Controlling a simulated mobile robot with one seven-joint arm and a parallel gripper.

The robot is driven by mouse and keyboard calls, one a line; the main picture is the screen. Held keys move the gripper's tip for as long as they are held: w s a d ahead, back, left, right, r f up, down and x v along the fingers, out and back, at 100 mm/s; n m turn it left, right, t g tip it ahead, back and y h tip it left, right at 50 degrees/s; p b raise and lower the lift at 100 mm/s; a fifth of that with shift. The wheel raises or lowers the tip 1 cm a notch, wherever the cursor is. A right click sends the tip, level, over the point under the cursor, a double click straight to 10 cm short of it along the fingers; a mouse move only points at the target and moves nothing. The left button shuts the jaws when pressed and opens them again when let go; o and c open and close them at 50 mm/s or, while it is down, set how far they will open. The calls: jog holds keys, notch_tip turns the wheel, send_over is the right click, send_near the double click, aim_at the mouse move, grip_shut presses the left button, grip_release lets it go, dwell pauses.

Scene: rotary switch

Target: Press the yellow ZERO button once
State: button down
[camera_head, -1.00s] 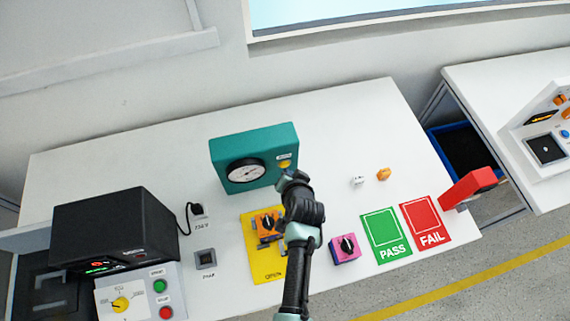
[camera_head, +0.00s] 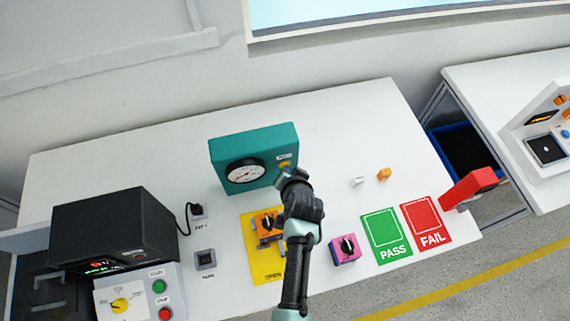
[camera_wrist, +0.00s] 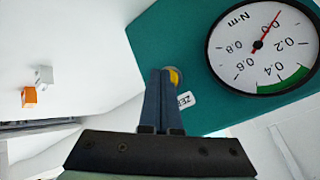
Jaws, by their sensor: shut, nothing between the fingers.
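The yellow ZERO button (camera_wrist: 175,76) is on the teal gauge box (camera_wrist: 150,30), beside a white label reading ZE, partly hidden. In the wrist view my gripper (camera_wrist: 163,72) is shut and empty, with its fingertips right at the button and covering part of it. I cannot tell whether they touch. In the head view the teal box (camera_head: 222,155) stands on the table, and the button (camera_head: 285,163) shows at its right, just above my gripper (camera_head: 288,174). The round N·m dial (camera_wrist: 262,45) has a red needle pointing near 0.
A yellow mat (camera_head: 262,265) with an orange switch (camera_head: 266,222) lies left of my arm. A magenta switch box (camera_head: 345,249) is to its right, then green PASS (camera_head: 386,236) and red FAIL (camera_head: 427,223) mats. A black device (camera_head: 112,228) stands at left.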

dwell(0.4)
jog(key=shift+s+d+p, duration=0.25)
jog(key=shift+s+p, duration=0.15)
jog(key=shift+s, duration=0.3)
jog(key=shift+s, duration=0.1)
jog(key=s, duration=0.1)
jog(key=s+d+p, duration=0.1)
jog(key=s, duration=0.2)
jog(key=shift+s+d+p, duration=0.25)
jog(key=shift+s+p, duration=0.05)
jog(key=shift+p, duration=0.1)
dwell(0.6)
